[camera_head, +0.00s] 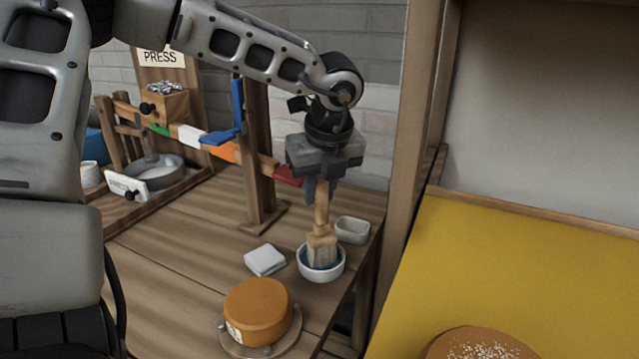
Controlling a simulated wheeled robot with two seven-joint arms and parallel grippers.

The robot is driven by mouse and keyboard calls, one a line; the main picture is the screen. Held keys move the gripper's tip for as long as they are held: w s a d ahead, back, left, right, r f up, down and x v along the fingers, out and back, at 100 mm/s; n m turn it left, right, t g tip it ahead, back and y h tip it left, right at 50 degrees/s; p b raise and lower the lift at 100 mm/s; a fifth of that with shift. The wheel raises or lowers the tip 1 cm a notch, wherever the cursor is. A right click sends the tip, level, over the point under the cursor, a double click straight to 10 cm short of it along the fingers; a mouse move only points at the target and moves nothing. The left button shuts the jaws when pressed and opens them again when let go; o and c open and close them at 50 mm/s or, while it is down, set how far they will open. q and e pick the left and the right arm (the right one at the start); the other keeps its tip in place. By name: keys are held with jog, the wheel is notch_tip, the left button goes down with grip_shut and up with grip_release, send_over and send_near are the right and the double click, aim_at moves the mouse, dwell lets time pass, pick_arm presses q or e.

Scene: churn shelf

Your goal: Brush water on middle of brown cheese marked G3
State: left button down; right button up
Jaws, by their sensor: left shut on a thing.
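My left gripper (320,178) is shut on the wooden handle of a brush (322,215) and holds it upright, bristles down. The brush's lower end is inside a small white bowl (303,268) with dark blue-grey contents. A brown cheese (258,308) rests on a round stand (284,343) in front and to the left of the bowl. A white label sits on the cheese's lower left side, with marking too small to read for certain. The brush is apart from the cheese. My right gripper is not in view.
A folded white cloth (265,260) lies left of the bowl, and an empty-looking pale dish (352,230) stands behind it. A wooden post (258,150) and press (165,105) stand at the left. A yellow board (520,270) with another brown round (478,345) is at the right, beyond a wooden upright.

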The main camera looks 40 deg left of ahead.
pick_arm(q)
jog(key=shift+f+b, duration=0.45)
jog(key=shift+b, duration=0.25)
dwell(1.3)
jog(key=shift+s+f+b, duration=0.15)
jog(key=shift+f+b, duration=0.05)
jog(key=shift+b, duration=0.45)
dwell(1.9)
notch_tip(320, 180, up, 7)
jog(key=p, duration=0.2)
jog(key=shift+r+p, duration=0.15)
jog(key=shift+p, duration=0.15)
dwell(0.4)
dwell(0.7)
